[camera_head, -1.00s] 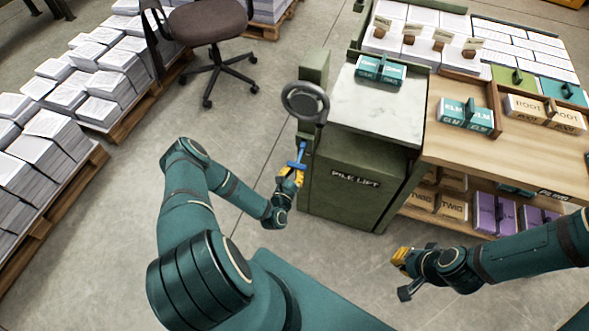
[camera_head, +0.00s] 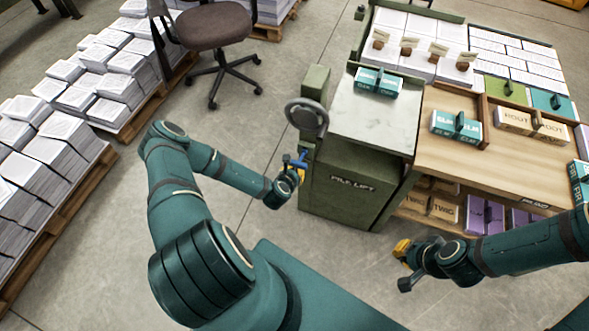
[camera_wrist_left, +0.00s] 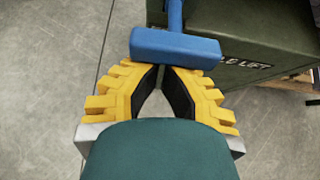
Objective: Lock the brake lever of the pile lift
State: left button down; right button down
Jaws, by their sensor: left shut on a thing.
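The pile lift (camera_head: 345,190) is a dark green cabinet with a pale marble top; its lettering also shows in the left wrist view. Its brake lever (camera_head: 295,161) is a blue T-shaped handle at the cabinet's left front edge, below a round grey wheel (camera_head: 306,118). In the left wrist view the blue crossbar (camera_wrist_left: 175,47) lies across the tips of my left gripper (camera_wrist_left: 161,68). The yellow fingers of my left gripper (camera_head: 299,172) are closed together at the tips on the lever handle. My right gripper (camera_head: 402,252) is apart from the lift, at the lower right; its jaw opening is unclear.
A wooden table (camera_head: 480,159) with labelled boxes and paper piles adjoins the lift on the right. A teal box (camera_head: 378,82) sits on the lift's top. Paper pallets (camera_head: 45,170) and a brown chair (camera_head: 205,26) stand to the left. Floor between is clear.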

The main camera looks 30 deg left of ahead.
pick_arm(q)
jog(key=shift+w+r+g+p, duration=0.15)
jog(key=shift+r+g+p, duration=0.15)
jog(key=shift+r+p, duration=0.5)
pick_arm(e)
jog(key=shift+w+d+r, duration=0.1)
jog(key=shift+w+r, duration=0.1)
jog(key=shift+r, duration=0.3)
jog(key=shift+w+r, duration=0.15)
jog(key=shift+r, duration=0.3)
pick_arm(q)
jog(key=shift+r, duration=0.2)
jog(key=shift+f, duration=0.1)
pick_arm(e)
jog(key=shift+f, duration=0.1)
